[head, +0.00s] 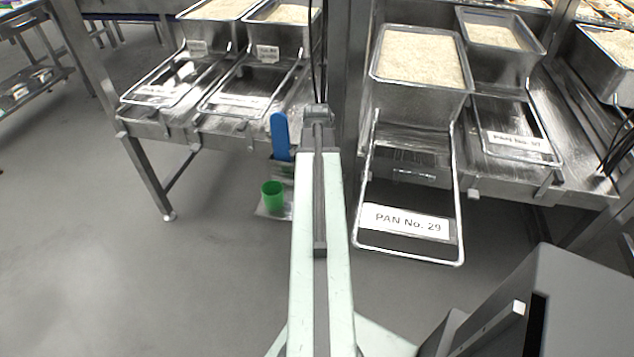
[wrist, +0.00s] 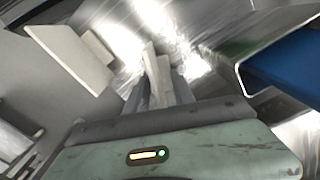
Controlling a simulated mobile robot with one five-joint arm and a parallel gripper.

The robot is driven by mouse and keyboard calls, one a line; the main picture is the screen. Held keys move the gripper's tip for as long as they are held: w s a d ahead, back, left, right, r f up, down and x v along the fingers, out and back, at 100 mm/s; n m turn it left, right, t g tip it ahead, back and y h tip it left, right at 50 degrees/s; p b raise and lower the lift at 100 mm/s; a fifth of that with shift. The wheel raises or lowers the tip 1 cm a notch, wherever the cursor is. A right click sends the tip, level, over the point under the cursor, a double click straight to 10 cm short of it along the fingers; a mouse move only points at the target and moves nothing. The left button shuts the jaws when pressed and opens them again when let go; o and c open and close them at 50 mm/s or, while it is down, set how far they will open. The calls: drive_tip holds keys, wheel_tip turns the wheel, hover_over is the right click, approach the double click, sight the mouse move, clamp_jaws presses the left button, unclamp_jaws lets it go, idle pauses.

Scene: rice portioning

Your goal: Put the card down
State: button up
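In the wrist view, my gripper (wrist: 160,92) points up the picture toward a shiny metal surface. A thin pale piece (wrist: 152,62), which looks like the card seen nearly edge-on, stands between its grey fingers and sticks out past their tips. Its face and any print cannot be read. In the head view my gripper and this card cannot be made out behind my pale green arm.
A white card reading PAN No. 29 (head: 405,222) lies on a wire frame at right, before a rice pan (head: 417,98). A blue handle (head: 280,137) and green cup (head: 272,196) are left of my arm. A pale slab (wrist: 70,52) is at wrist-view left. Floor at left is clear.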

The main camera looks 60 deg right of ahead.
drive_tip(key=shift+f, duration=0.1)
clamp_jaws()
idle(0.3)
wheel_tip(320, 180, up, 11)
drive_tip(key=p, duration=1)
drive_tip(key=shift+f+p, duration=0.1)
drive_tip(key=shift+p, duration=0.25)
